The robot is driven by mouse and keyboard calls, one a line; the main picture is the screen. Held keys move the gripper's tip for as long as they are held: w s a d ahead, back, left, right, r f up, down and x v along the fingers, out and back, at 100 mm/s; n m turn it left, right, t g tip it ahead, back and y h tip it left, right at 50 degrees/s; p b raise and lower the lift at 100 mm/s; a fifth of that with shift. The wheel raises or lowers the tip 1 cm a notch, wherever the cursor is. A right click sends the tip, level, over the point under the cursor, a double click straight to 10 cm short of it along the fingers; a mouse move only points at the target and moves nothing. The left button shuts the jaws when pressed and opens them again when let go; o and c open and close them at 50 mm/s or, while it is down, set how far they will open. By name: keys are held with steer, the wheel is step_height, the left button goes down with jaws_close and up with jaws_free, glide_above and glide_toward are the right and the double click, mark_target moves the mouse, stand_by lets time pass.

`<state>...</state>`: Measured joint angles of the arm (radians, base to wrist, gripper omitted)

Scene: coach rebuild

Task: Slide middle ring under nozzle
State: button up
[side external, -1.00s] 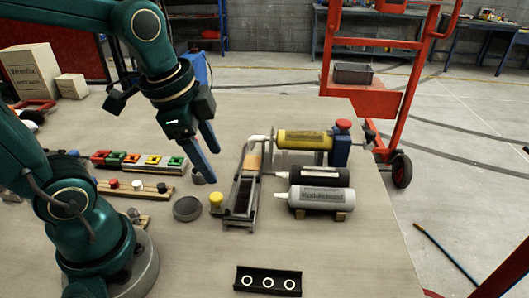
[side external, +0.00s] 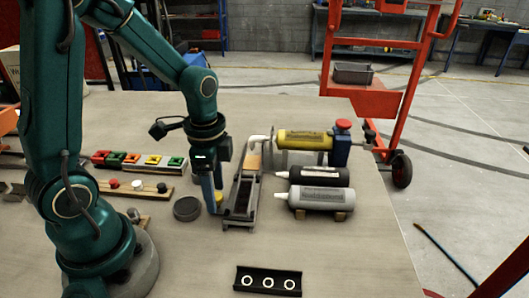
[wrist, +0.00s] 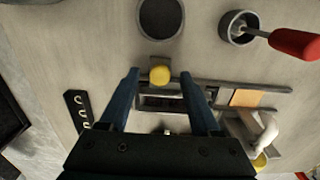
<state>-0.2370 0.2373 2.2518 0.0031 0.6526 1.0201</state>
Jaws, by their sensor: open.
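A black tray (side external: 241,282) with three white rings lies at the table's front; the middle ring (side external: 268,283) sits between the other two. The tray (wrist: 70,99) also shows at left in the wrist view. A slide rail (side external: 230,225) with a yellow knob (wrist: 160,75) at its near end runs back toward the white nozzle (side external: 258,140) of a yellow cartridge. The nozzle (wrist: 268,130) is at lower right in the wrist view. My gripper (side external: 214,211) is open and low at the rail's near end. In the wrist view its fingertips stand either side of the knob; contact cannot be told.
A grey round lid (side external: 187,208) lies left of the rail. Black and grey cartridges (side external: 320,199) lie to its right. A cup (wrist: 237,28) holds a red-handled tool. Coloured blocks (side external: 140,160) stand in a row at left. Table between rail and ring tray is clear.

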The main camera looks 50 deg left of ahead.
steer(key=shift+f, duration=0.2)
jaws_close()
stand_by(1.3)
